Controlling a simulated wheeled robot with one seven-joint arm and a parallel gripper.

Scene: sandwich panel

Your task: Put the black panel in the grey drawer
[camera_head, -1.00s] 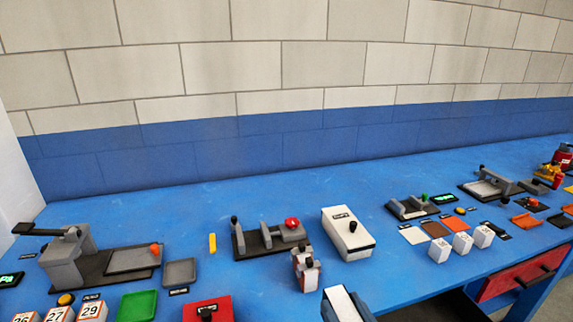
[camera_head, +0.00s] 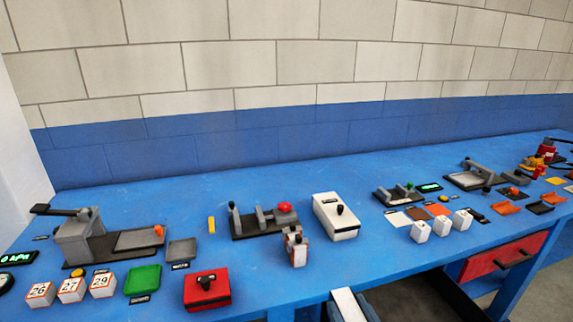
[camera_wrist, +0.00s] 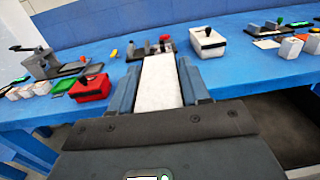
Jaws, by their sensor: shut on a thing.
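My gripper (camera_wrist: 160,90) is shut on a flat white piece (camera_wrist: 160,83), which stands out between its two blue fingers in the wrist view. At the bottom edge of the head view, the white piece (camera_head: 348,303) shows beside a blue finger, in front of the table's front edge. I cannot tell the colour of its hidden side. A small dark tile (camera_head: 541,208) lies at the far right of the table; I cannot tell whether it is the black panel. I cannot make out a grey drawer. A red drawer front (camera_head: 500,259) with a dark handle is under the table at right.
The blue table (camera_head: 130,200) holds a grey press, a green tile (camera_head: 143,280), a red box (camera_head: 207,289), a white box (camera_head: 337,216) with a black knob and several white cubes. Clear strips run along the wall.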

